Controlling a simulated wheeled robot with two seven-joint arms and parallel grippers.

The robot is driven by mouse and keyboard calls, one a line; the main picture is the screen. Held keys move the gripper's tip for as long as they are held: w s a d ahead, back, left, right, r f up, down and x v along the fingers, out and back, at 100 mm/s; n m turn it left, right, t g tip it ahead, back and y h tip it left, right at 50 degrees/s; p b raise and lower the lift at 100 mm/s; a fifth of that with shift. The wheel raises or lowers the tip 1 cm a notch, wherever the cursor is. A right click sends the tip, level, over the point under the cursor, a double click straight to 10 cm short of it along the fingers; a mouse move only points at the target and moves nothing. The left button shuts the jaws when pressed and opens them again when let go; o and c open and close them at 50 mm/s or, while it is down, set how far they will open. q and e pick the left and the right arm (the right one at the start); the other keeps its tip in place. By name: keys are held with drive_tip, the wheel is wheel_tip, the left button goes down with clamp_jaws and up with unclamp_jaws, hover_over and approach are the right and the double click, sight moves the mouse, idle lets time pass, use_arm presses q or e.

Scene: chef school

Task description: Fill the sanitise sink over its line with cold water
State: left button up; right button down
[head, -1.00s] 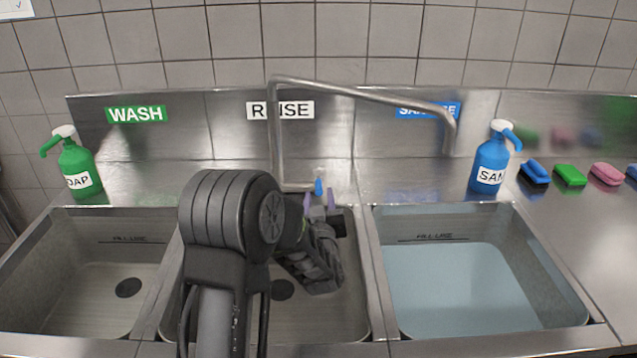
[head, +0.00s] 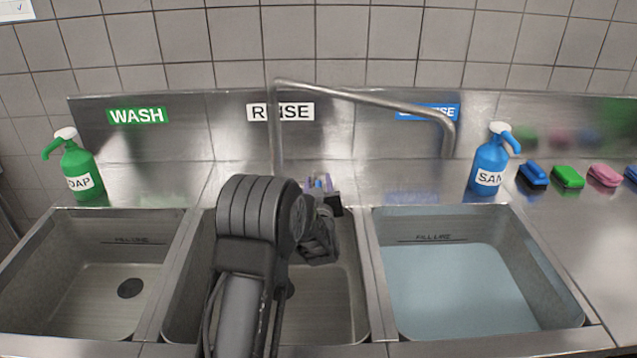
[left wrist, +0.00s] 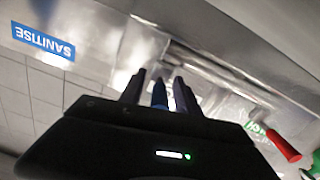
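The sanitise sink (head: 545,255) at the right holds pale blue water (head: 455,290). The water's back edge lies just below the dark fill line (head: 433,239). The metal spout (head: 370,98) reaches over towards this sink, its end in front of the blue SANITISE sign; I see no stream from it. My left gripper (head: 319,184) is behind the rinse sink, pointing at the wall. In the left wrist view its two fingers (left wrist: 159,92) stand apart on either side of a blue tap lever (left wrist: 159,97), with small gaps. My right gripper is out of view.
A red tap handle (left wrist: 283,145) shows in the left wrist view. The wash sink (head: 90,285) and rinse sink (head: 335,315) show no water. A green soap bottle (head: 76,165), a blue sanitiser bottle (head: 489,165) and several sponges (head: 568,176) stand on the counter.

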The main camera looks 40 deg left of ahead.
use_arm(q)
drive_tip(key=shift+c, duration=0.2)
clamp_jaws()
drive_tip(key=shift+d, duration=0.1)
idle(1.0)
